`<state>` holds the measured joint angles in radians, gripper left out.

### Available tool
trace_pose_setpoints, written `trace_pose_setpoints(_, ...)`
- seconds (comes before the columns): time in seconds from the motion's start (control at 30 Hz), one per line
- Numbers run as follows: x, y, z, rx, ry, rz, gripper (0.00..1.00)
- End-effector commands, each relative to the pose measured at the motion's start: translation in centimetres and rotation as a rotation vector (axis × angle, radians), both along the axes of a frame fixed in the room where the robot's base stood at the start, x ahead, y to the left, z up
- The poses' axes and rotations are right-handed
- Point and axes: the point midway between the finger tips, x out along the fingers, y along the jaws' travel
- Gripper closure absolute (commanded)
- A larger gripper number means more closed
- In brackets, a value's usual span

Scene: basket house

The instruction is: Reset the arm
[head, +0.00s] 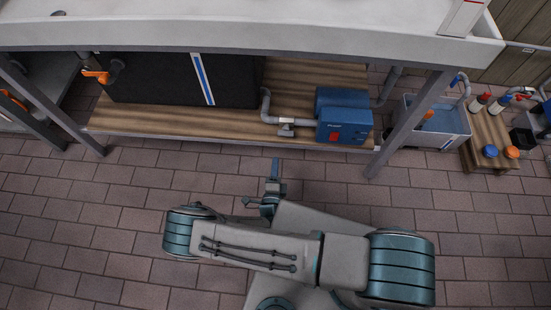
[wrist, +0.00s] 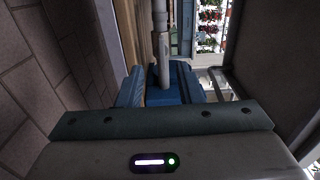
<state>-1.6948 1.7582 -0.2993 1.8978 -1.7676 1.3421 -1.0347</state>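My arm is folded low over the brick floor in the head view. My gripper (head: 275,170) points away from me toward the low wooden shelf under the counter. Nothing is visibly held there. It is small and its fingers overlap in that view, so I cannot tell whether it is open or shut. The wrist view is turned sideways, with the floor at its left. It shows my grey wrist housing at the bottom and blue parts beyond it, with a grey pipe (wrist: 160,40) rising above them.
The wooden shelf (head: 150,118) holds a black cabinet (head: 150,80) and a blue pump box (head: 345,122) close beyond my gripper. A white counter (head: 250,38) overhangs them on grey legs. A grey-blue tub (head: 440,138) stands at right beside a small wooden stand (head: 480,130). Floor at left is clear.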

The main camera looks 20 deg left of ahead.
Motion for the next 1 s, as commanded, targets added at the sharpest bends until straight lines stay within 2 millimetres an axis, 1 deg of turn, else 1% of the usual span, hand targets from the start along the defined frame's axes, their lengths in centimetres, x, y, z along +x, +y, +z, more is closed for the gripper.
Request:
trace_pose_setpoints(0.53, 0.0, 0.0, 0.0, 0.001, 0.0, 0.0, 0.67)
trace_pose_setpoints(0.63, 0.3, 0.0, 0.9, 0.024, 0.002, -0.026, 0.67)
trace_pose_setpoints(0.67, 0.4, -0.1, 1.4, 0.04, 0.004, -0.044, 0.67)
trace_pose_setpoints(0.77, 1.5, -0.6, 4.4, 0.131, 0.009, -0.145, 0.67)
trace_pose_setpoints(0.87, 3.0, -1.7, 8.4, 0.265, 0.011, -0.297, 0.67)
trace_pose_setpoints(0.9, 3.6, -2.3, 10.2, 0.327, 0.009, -0.364, 0.67)
trace_pose_setpoints(0.97, 4.4, -3.3, 12.6, 0.417, 0.006, -0.462, 0.67)
trace_pose_setpoints(1.0, 4.9, -4.1, 14.2, 0.476, 0.002, -0.527, 0.67)
